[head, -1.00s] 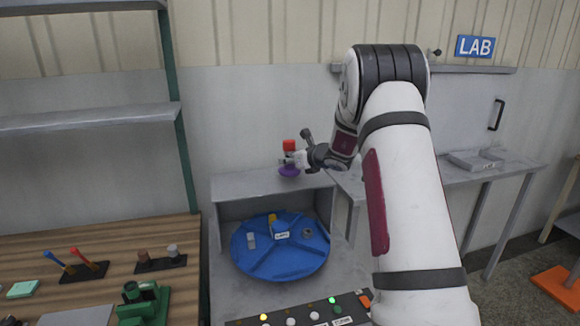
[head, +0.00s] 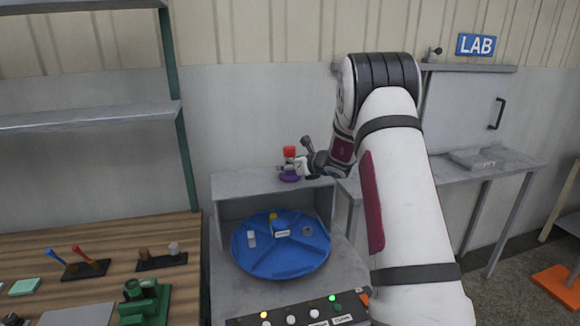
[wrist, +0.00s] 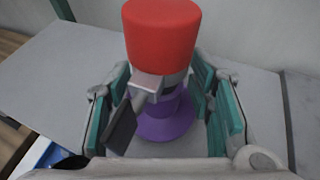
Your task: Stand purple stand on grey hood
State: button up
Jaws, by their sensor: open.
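The purple stand (head: 290,178) is upright on the top of the grey hood (head: 235,183), near its back right part. It carries a red cylinder (head: 289,152). In the wrist view the purple flared base (wrist: 165,122) appears to rest on the grey top (wrist: 60,75), with the red cylinder (wrist: 161,35) above it. My gripper (head: 293,168) is around the stand from the right. In the wrist view its teal-padded fingers (wrist: 165,103) are open, one on each side, with gaps visible. Part of the stand's neck is hidden behind a grey piece.
A blue turntable (head: 280,262) with small items sits under the hood. A button panel (head: 300,312) is in front. A wooden bench (head: 60,237) with tools is at left; a grey side table (head: 500,170) is at right. The hood's left top is clear.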

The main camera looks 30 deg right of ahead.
jog(key=a+v, duration=0.1)
jog(key=v, duration=1.1)
jog(key=s+a+r+n+g+y, duration=0.25)
jog(key=s+a+n, duration=0.2)
jog(key=a, duration=0.35)
jog(key=s+a+r+n+g+y, duration=0.1)
jog(key=s+a+r+n, duration=0.4)
jog(key=a, duration=0.4)
jog(key=s+a+r+n+g+y, duration=0.2)
jog(key=s+a+n, duration=0.1)
jog(key=a+n, duration=0.45)
jog(key=s+a+n+g+h, duration=0.25)
jog(key=s+a+n, duration=0.45)
jog(key=s, duration=0.5)
jog(key=s+d+f+n+h, duration=0.1)
jog(key=s+d+n+h, duration=0.1)
jog(key=s+n, duration=0.3)
jog(key=s+d+f+n+h, duration=0.1)
jog(key=s+d+n+h, duration=0.1)
jog(key=s+n, duration=0.4)
jog(key=shift+s+d+f+g, duration=0.2)
jog(key=shift+s+f+g, duration=0.2)
jog(key=shift+s, duration=0.5)
jog(key=shift+d, duration=0.1)
